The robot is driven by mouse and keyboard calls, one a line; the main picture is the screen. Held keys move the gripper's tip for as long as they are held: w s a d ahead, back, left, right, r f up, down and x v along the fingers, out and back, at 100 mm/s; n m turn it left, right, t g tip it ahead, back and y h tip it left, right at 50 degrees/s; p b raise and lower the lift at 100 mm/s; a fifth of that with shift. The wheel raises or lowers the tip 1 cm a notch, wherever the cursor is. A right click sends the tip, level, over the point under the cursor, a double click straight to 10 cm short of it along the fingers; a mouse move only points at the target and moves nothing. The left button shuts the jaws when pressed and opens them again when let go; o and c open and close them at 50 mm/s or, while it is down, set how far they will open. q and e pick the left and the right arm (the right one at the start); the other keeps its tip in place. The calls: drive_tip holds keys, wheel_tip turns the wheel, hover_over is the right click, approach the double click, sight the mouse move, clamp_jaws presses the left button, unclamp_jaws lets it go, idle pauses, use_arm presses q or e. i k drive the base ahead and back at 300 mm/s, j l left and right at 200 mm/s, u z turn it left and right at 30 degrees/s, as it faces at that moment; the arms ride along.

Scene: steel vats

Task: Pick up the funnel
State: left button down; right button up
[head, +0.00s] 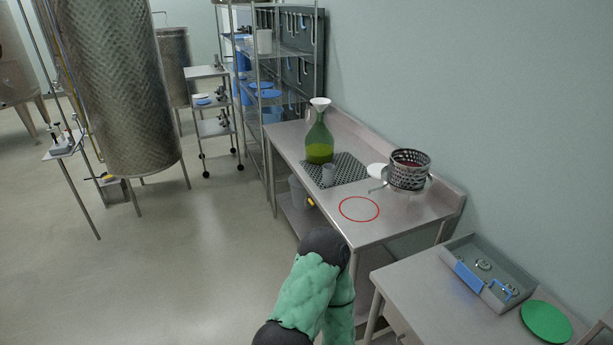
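A white funnel (320,102) sits upright in the mouth of a green glass bottle (319,140). The bottle stands on the steel workbench (398,224) towards its far end, beside a dark perforated mat (350,167). The funnel's lower part is hidden inside the bottle neck. One of my arms, in a green padded cover with black joints, rises from the bottom middle of the head view to near the bench's front edge. It is well short of the funnel. No fingers of either gripper show.
A red ring (359,209) lies on clear bench top.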

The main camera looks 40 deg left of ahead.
sight(321, 111)
drive_tip(key=j+u, duration=0.1)
drive_tip(key=u, duration=0.3)
drive_tip(key=k+j+u, duration=0.1)
drive_tip(key=u, duration=0.3)
drive_tip(key=j+u, duration=0.15)
drive_tip(key=u, duration=0.25)
